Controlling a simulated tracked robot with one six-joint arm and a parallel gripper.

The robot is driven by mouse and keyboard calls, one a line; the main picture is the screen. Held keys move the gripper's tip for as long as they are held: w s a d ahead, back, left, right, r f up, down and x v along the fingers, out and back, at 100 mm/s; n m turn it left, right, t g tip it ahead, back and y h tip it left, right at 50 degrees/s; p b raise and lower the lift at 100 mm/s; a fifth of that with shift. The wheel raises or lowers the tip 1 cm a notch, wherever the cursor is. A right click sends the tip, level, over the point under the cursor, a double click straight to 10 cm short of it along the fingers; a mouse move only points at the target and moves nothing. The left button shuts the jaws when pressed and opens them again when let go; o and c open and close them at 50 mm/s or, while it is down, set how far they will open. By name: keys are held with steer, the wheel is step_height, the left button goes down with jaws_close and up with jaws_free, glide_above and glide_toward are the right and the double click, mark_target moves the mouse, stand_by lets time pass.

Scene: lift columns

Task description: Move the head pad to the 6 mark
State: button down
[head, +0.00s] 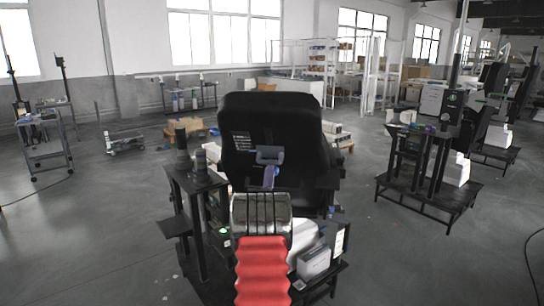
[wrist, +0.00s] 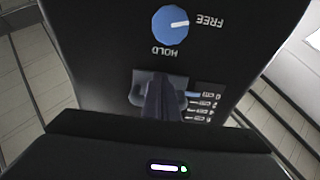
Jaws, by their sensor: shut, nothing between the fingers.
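A large black padded back (head: 270,108) stands upright in front of me in the head view. I cannot tell where its head pad begins. A grey handle or bracket (head: 270,154) sits on its rear face, also in the wrist view (wrist: 140,87). My gripper (head: 268,178) is shut and empty, right at the handle; its dark fingers (wrist: 161,90) overlap the handle. I cannot tell whether they touch it. A blue knob (wrist: 171,24) has its white pointer towards FREE, with HOLD on another side. Small scale lines (wrist: 203,104) lie beside the handle; their numbers are unreadable.
A black stand with cylinders (head: 190,165) is close on the left. White and grey boxes (head: 313,262) sit low on the right. Another column unit (head: 430,150) stands further right and a trolley (head: 45,145) far left. Open grey floor lies on both sides.

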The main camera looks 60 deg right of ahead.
mark_target(270, 150)
steer(key=shift+s+a+r, duration=0.2)
steer(key=shift+a+r, duration=0.45)
steer(key=shift+r, duration=0.25)
steer(key=shift+s+a+r, duration=0.2)
steer(key=shift+a+r, duration=0.45)
steer(key=shift+r, duration=0.3)
steer(key=shift+s+a+r, duration=0.2)
steer(key=shift+a+r, duration=0.45)
steer(key=shift+r, duration=0.25)
stand_by(3.5)
steer(key=shift+f, duration=0.15)
steer(key=shift+w+d+f, duration=0.1)
steer(key=shift+d+f, duration=0.35)
steer(key=shift+f, duration=0.1)
stand_by(0.6)
